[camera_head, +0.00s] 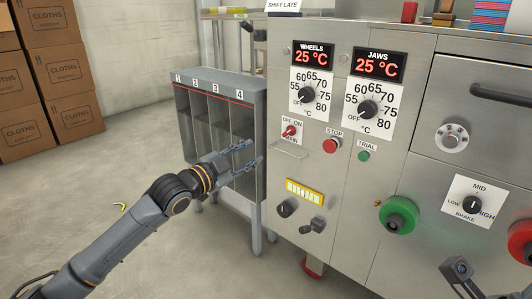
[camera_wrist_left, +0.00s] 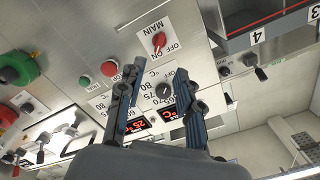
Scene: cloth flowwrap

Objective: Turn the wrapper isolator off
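The isolator is a small red rotary switch (camera_head: 289,131) on the steel cabinet front, labelled OFF, ON and MAIN, below the WHEELS dial. Its handle seems slanted towards ON, but it is too small to be sure. The red switch also shows upside down in the left wrist view (camera_wrist_left: 158,41), beyond the fingers. My left gripper (camera_head: 248,154) is open and empty, left of the switch and apart from it, in front of the numbered rack. Its two spread fingers (camera_wrist_left: 156,75) show in the wrist view. Part of my right arm's end (camera_head: 461,270) shows at the bottom right; its fingers are unclear.
A thin bar handle (camera_head: 288,147) sits just below the switch. A red STOP button (camera_head: 331,145) and green TRIAL button (camera_head: 363,156) are to the right. The numbered rack (camera_head: 245,87) stands left of the cabinet. Black knobs (camera_head: 286,208) and a large green knob (camera_head: 398,215) stick out lower down.

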